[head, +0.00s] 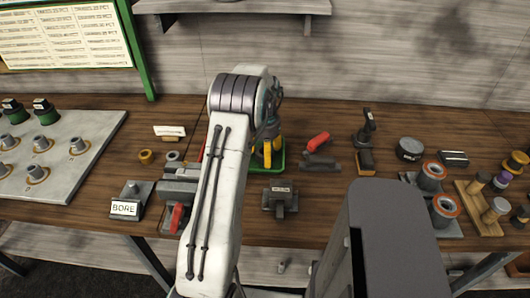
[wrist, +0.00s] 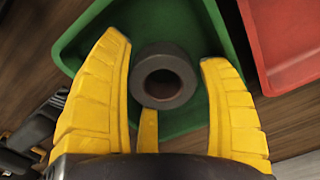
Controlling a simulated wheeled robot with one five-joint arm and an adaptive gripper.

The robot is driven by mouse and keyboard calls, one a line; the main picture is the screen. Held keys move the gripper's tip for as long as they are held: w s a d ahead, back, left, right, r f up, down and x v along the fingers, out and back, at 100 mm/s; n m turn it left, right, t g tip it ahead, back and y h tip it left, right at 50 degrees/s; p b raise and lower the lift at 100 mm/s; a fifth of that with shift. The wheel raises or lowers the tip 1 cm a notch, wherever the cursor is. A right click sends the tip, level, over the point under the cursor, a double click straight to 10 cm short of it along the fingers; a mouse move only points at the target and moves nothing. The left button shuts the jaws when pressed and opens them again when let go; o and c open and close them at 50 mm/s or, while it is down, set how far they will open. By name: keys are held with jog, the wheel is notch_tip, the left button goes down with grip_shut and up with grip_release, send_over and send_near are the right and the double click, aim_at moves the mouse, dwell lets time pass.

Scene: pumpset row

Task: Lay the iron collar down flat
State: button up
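A thick dark grey ring, which I take to be the iron collar (wrist: 181,94), shows in the wrist view over the green tray (wrist: 190,25). Its round hole faces my wrist camera; whether it lies flat or hangs above the tray floor I cannot tell. My gripper (wrist: 166,50) has yellow fingers spread on the collar's left and right, with narrow gaps visible, and a third finger below it. The gripper is open around the collar. In the head view my gripper (head: 268,147) is over the green tray (head: 279,167), largely behind my arm, and the collar is hidden.
A red tray (wrist: 285,40) adjoins at the right in the wrist view. On the bench, a BORE block (head: 126,208), a grey vise (head: 180,185), a small labelled block (head: 281,199) and a red-handled tool (head: 318,141) stand around. Bare wood lies front right of the tray.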

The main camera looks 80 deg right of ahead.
dwell(0.3)
notch_tip(320, 180, up, 12)
dwell(0.7)
dwell(0.6)
